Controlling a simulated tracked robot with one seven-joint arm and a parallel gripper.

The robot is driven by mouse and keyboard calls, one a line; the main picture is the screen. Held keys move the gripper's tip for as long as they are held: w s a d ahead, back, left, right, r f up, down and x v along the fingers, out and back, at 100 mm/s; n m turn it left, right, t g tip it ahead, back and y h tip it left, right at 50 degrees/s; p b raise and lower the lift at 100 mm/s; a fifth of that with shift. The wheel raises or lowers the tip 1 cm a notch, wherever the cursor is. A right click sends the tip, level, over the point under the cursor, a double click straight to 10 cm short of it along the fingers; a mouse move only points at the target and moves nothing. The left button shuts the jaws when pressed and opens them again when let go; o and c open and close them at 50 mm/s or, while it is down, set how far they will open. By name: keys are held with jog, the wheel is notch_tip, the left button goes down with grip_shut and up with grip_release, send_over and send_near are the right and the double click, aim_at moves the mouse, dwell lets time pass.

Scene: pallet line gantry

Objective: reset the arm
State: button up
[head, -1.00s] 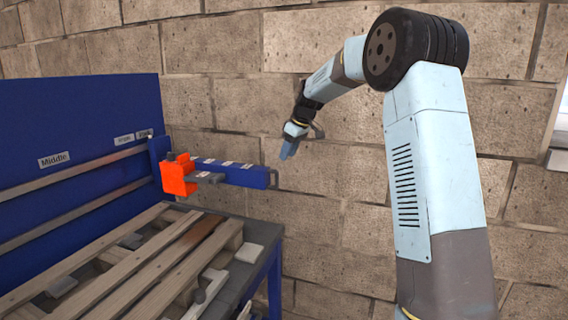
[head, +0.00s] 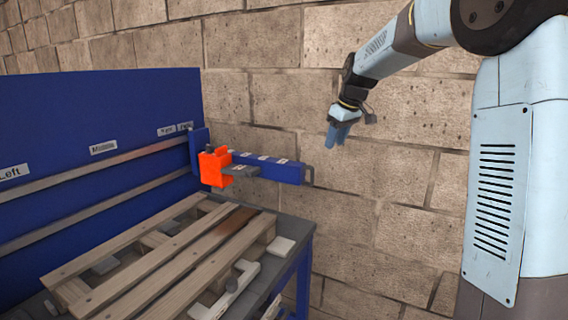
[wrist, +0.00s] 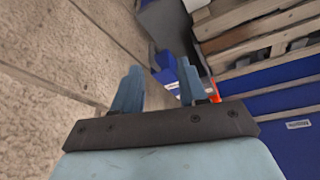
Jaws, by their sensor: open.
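My gripper (head: 336,137) hangs from my raised arm in front of the stone block wall, to the right of the blue gantry arm. In the wrist view my gripper (wrist: 158,88) shows two blue fingers set apart, with nothing between them. My gripper touches nothing that I can see. The blue gantry arm (head: 272,170) sticks out to the right from the blue back panel (head: 95,110) and carries an orange block (head: 214,167).
A wooden pallet (head: 165,262) lies on a dark table (head: 292,232) below the gantry, with several pale pieces on and around it. Labels run along the panel. The wall (head: 400,190) stands behind my arm. Space between gantry and my gripper is clear.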

jog(key=s+d+r+m+t+h, duration=0.1)
jog(key=s+d+m, duration=0.1)
jog(key=s, duration=0.9)
jog(key=s+d+r+m+h, duration=0.1)
jog(key=s+d+r+m, duration=0.1)
jog(key=s, duration=0.9)
jog(key=s+d+f+m, duration=0.1)
jog(key=s+f+m, duration=0.1)
jog(key=s, duration=0.6)
jog(key=s+d+f+m+t, duration=0.1)
jog(key=s+f+m, duration=0.1)
jog(key=s+f, duration=0.3)
jog(key=s, duration=0.3)
jog(key=shift+s+d, duration=0.3)
jog(key=shift+d, duration=0.05)
jog(key=shift+a, duration=0.1)
